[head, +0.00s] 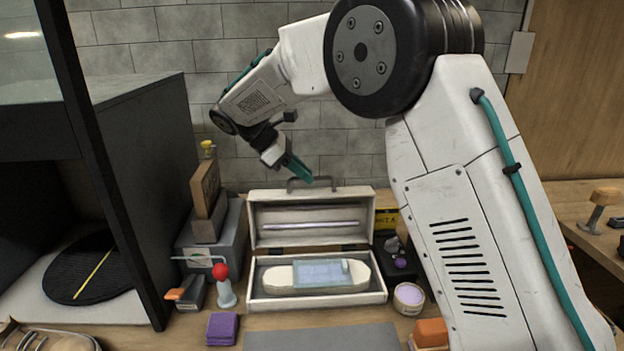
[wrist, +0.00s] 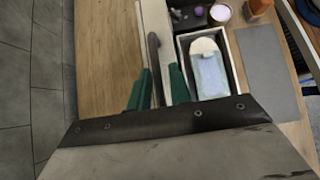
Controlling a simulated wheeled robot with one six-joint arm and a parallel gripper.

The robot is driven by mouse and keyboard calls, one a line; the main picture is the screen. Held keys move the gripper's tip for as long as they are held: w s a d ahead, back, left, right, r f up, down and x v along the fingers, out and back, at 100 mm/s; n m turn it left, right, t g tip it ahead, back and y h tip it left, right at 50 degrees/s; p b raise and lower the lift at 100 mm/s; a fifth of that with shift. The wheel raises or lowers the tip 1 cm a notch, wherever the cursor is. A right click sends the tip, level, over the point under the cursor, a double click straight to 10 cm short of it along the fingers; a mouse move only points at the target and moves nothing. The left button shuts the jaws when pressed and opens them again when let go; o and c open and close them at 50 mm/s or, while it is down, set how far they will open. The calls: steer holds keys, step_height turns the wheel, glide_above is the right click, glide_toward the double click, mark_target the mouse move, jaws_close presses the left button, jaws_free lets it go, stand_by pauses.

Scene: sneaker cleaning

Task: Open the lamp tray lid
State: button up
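The lamp tray is a cream box (head: 258,297) on the table, with its lid (head: 275,214) standing up at the back, so it is open. A dark handle (head: 313,183) sits on the lid's top edge. A pale sole-shaped piece (head: 285,281) with a bluish clear panel lies inside the box. My gripper (head: 302,176), with teal fingers, is at the handle, above the lid's top edge. In the wrist view the fingers (wrist: 160,70) are apart, with the handle (wrist: 153,45) showing between them. I cannot tell whether a finger touches it.
A dark cabinet (head: 140,150) stands at the left. A red-knobbed tool (head: 222,285), a purple block (head: 222,329) and a grey mat (head: 320,338) lie near the tray. A small jar (head: 409,296) and an orange block (head: 431,332) stand at the right. A brick wall is close behind.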

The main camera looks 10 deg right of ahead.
steer(key=v, duration=0.4)
steer(key=shift+a+r, duration=0.15)
steer(key=shift+r, duration=0.05)
steer(key=s+d+r+m+y, duration=0.2)
steer(key=s+d+r+m, duration=0.15)
steer(key=s+d, duration=0.45)
steer(key=s+d+r+m+y, duration=0.3)
steer(key=s+d+m, duration=0.15)
steer(key=s, duration=0.65)
steer(key=s+d+f+m+t+y, duration=0.1)
steer(key=s+f+m, duration=0.3)
steer(key=s, duration=0.6)
steer(key=s+d+f+m+t+y, duration=0.2)
steer(key=s+f+m, duration=0.2)
steer(key=s, duration=0.7)
steer(key=shift+f+y, duration=0.35)
steer(key=shift+y, duration=0.05)
steer(key=shift+d, duration=0.1)
